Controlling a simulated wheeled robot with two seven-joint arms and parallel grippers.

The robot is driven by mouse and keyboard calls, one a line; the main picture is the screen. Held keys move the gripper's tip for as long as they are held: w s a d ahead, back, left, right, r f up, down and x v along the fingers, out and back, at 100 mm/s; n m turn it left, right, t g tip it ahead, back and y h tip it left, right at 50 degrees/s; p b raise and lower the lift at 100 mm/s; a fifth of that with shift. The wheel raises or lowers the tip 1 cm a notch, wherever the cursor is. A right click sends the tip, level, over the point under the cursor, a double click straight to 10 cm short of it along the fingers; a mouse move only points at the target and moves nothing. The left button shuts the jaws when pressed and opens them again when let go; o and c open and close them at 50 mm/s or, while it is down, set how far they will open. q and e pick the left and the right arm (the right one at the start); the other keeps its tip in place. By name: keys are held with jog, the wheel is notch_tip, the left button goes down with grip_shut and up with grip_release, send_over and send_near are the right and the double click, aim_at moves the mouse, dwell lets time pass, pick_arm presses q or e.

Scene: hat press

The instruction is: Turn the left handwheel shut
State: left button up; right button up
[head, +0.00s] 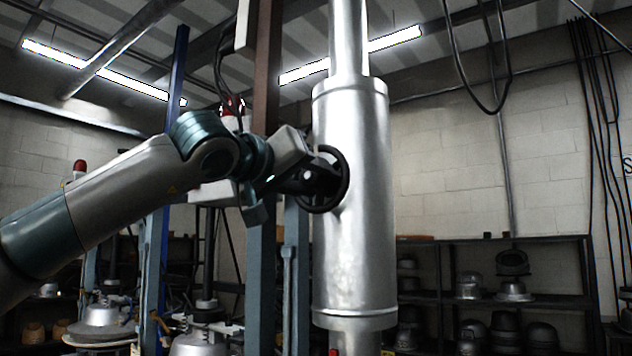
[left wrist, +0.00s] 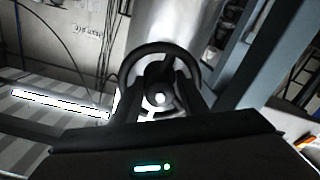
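The handwheel (head: 343,180) is a black ring with a dark hub, on the left face of a shiny metal cylinder (head: 352,250). My left gripper (head: 308,178) is right at the wheel, reaching in from the left. In the left wrist view the wheel's rim (left wrist: 160,45) stands straight ahead. The two dark fingers of my left gripper (left wrist: 160,90) stand apart, one on each side of the hub with its bright centre. Light gaps show between fingers and hub. Whether the fingertips touch a spoke or the rim is hidden. My right gripper is not in view.
A brown upright post (head: 265,75) and blue-grey posts stand close behind my left arm. A dark shelf rack (head: 540,240) with metal hat forms stands at the back right. Cables hang down at the right.

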pick_arm(q)
jog(key=shift+s+a+b, duration=0.3)
jog(key=shift+s, duration=0.15)
jog(key=b+v, duration=0.7)
jog(key=v, duration=0.9)
